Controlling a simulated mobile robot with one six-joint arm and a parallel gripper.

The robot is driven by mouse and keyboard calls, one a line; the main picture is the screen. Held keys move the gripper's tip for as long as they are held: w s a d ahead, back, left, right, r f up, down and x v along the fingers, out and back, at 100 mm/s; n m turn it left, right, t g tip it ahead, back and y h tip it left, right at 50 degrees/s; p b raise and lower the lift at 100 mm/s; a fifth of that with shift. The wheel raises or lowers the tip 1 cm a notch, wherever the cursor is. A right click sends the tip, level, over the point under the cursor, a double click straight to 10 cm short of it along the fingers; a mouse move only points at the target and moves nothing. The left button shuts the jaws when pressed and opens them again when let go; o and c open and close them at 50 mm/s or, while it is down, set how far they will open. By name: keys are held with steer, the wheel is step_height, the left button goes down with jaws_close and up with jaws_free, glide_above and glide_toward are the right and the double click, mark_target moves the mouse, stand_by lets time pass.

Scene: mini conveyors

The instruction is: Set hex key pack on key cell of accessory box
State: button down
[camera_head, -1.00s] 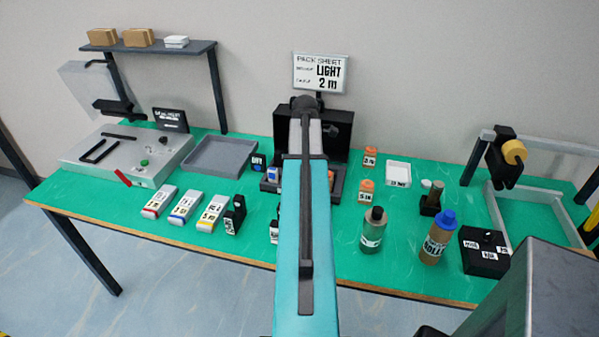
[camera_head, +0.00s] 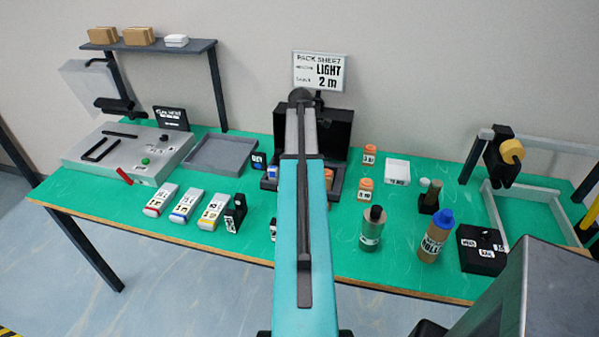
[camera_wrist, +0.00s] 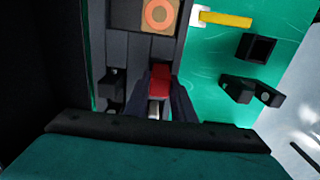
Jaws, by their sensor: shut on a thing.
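The accessory box (camera_head: 337,128) is an open black case behind my arm in the head view. In the wrist view, its dark divided inside (camera_wrist: 128,50) lies below my gripper. My gripper (camera_wrist: 160,88) is shut on a small red and grey piece, which I take to be the hex key pack (camera_wrist: 159,80). The pack is between the fingers, over or inside a dark cell. I cannot tell whether it touches the cell floor. In the head view my arm hides the gripper, the pack and much of the box.
An orange ringed part (camera_wrist: 160,15) sits in a neighbouring cell. Right of the box, the green table has a yellow bar (camera_wrist: 226,20) and a black square holder (camera_wrist: 257,48). Bottles (camera_head: 372,228) stand right of my arm. Several labelled packs (camera_head: 186,206) and a grey tray (camera_head: 218,154) are left.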

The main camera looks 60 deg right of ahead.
steer(key=shift+f, duration=0.1)
steer(key=shift+f+p, duration=0.7)
steer(key=shift+f, duration=0.9)
steer(key=shift+f, duration=0.1)
steer(key=c, duration=1.5)
jaws_free()
steer(key=shift+r+b, duration=1.65)
steer(key=shift+r, duration=4.45)
steer(key=shift+r, duration=0.1)
